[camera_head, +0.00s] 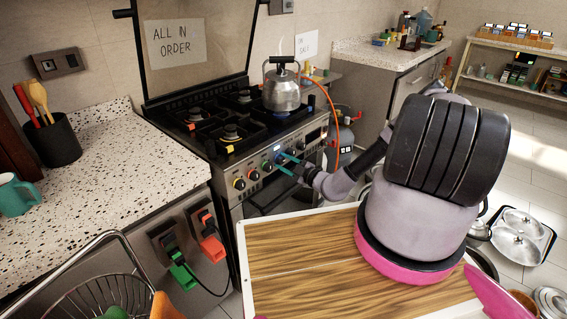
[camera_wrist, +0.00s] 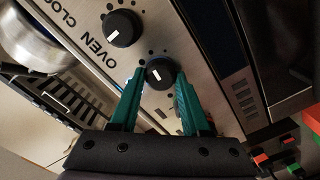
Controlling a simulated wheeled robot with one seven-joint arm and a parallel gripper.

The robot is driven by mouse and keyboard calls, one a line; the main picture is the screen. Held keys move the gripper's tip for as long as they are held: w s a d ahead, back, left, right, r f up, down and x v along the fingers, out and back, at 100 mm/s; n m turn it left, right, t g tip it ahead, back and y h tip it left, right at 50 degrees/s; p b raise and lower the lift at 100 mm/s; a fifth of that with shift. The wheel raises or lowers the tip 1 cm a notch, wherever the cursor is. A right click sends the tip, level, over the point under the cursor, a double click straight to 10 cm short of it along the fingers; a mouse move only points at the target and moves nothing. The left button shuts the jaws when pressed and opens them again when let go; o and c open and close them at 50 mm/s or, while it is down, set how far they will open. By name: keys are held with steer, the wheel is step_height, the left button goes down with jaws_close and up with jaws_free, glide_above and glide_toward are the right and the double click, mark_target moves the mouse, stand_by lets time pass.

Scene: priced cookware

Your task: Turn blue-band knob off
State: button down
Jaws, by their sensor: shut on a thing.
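The stove (camera_head: 262,185) has a row of black knobs with coloured bands along its front panel. My gripper (camera_head: 281,159) is at the right part of this row, with its teal fingers at a knob where a blue patch shows. In the wrist view the fingertips (camera_wrist: 160,78) are on either side of a black knob (camera_wrist: 158,74) with a white pointer mark, and shut on it.
A steaming kettle (camera_head: 282,90) stands on a right burner. An orange hose runs to a gas cylinder (camera_head: 340,145) right of the stove. A speckled counter (camera_head: 110,165) is at left. A wood-topped surface (camera_head: 300,255) lies in front. Pans and lids (camera_head: 518,235) lie on the floor at right.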

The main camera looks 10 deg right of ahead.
steer(key=n, duration=0.5)
steer(key=shift+f, duration=0.1)
steer(key=n, duration=1)
steer(key=shift+f, duration=0.1)
steer(key=shift+f+n, duration=0.1)
steer(key=shift+n, duration=2.2)
steer(key=shift+c, duration=1.9)
jaws_free()
steer(key=v, duration=1.1)
